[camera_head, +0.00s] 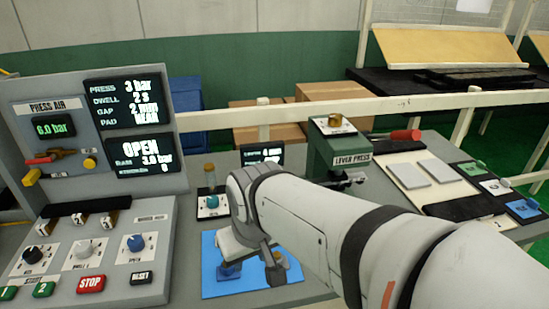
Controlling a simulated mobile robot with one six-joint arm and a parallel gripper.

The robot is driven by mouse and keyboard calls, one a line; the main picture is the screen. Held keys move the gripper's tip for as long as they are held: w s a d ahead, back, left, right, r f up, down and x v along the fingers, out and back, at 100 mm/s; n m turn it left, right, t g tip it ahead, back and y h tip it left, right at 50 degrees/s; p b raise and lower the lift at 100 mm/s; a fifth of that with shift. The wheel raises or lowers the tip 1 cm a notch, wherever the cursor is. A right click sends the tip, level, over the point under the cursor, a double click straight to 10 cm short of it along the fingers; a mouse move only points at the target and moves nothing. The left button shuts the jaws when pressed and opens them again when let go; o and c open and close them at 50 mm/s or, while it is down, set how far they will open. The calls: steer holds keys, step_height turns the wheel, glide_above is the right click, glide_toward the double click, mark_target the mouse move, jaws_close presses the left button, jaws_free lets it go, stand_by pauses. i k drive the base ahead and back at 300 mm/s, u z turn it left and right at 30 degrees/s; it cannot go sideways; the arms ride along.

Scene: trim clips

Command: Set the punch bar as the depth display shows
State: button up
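A small dark display (262,154) stands behind my arm, partly hidden; its top line seems to read 4 mm, and the lower text is unclear. The green lever press (335,150) stands to its right, with a brass knob on top and a red-ended lever. I cannot pick out a punch bar for sure. My arm reaches in from the lower right and bends down over a blue mat (215,289). My gripper is low over the mat, its fingers largely hidden, near a blue piece (229,271).
The left console (150,215) has knobs, several buttons and a red STOP. Its panel screen (126,101) reads press 3 bar, dwell 2 s, gap 2 mm, pad NEAR; a lower screen (144,155) reads OPEN. A tray with grey plates (440,171) lies right. A rail crosses behind.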

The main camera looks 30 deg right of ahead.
mark_target(359, 177)
steer(key=u, duration=0.05)
steer(key=k, duration=0.3)
steer(key=z, duration=0.75)
steer(key=i, duration=0.15)
steer(key=z, duration=0.35)
